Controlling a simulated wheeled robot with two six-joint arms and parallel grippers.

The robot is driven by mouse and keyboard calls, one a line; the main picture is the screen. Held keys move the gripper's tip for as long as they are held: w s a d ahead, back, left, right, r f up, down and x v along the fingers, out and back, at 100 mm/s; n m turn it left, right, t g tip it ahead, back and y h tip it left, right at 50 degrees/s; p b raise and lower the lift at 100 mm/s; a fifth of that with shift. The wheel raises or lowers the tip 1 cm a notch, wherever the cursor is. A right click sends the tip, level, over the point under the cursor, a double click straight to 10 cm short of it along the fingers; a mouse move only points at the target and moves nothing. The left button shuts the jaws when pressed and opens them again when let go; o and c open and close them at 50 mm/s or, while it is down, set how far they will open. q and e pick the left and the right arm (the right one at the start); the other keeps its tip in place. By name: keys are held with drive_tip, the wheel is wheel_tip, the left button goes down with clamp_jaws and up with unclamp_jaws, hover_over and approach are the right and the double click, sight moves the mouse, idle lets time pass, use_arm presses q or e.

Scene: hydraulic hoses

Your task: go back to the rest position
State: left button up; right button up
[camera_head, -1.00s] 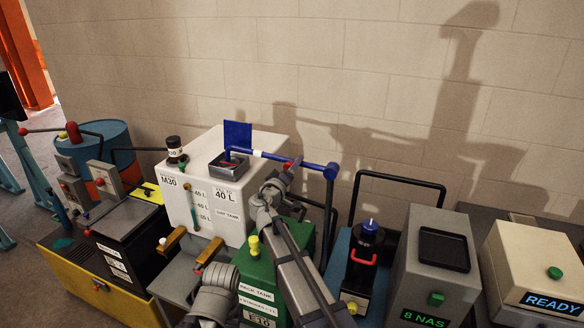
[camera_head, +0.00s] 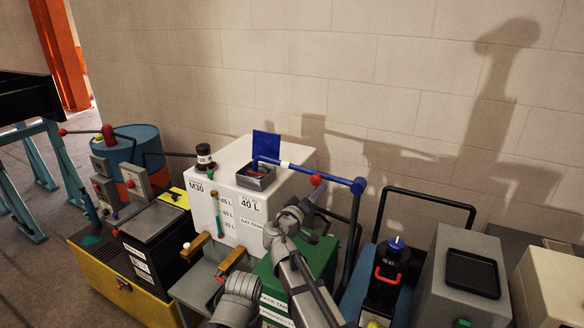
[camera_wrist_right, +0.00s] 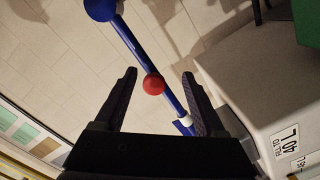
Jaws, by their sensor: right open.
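My right gripper (camera_wrist_right: 159,76) is open, its two dark fingers spread apart in the right wrist view. A blue pipe with a red ball (camera_wrist_right: 154,84) shows between and beyond the fingers. I cannot tell how far it is from them, and nothing is clasped. In the head view my right arm reaches up from the bottom, with the gripper end (camera_head: 308,204) in front of the white tank and below the blue pipe (camera_head: 335,178). The fingers are small and dark there. My left gripper is not in view.
A green tank (camera_head: 318,258) stands close by my arm. Grey boxes and a black handle frame (camera_head: 430,195) crowd the right. Floor is free at left (camera_head: 40,265).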

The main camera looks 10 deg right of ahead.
drive_tip(key=s+d+f+m+g+y, duration=0.25)
drive_tip(key=s+f+g, duration=0.25)
drive_tip(key=s+f, duration=0.4)
drive_tip(key=s+d+f+m+g+y, duration=0.1)
drive_tip(key=s+d+f+g+y, duration=0.3)
drive_tip(key=s+f, duration=0.55)
drive_tip(key=s+a+f+n+g+y, duration=0.2)
drive_tip(key=s+a+n+g, duration=0.2)
drive_tip(key=s+a, duration=1)
drive_tip(key=a+g, duration=0.1)
drive_tip(key=a, duration=0.2)
drive_tip(key=shift+s+a, duration=0.15)
drive_tip(key=shift+f+n+y, duration=0.15)
drive_tip(key=shift+n+y, duration=0.1)
drive_tip(key=shift+c, duration=0.4)
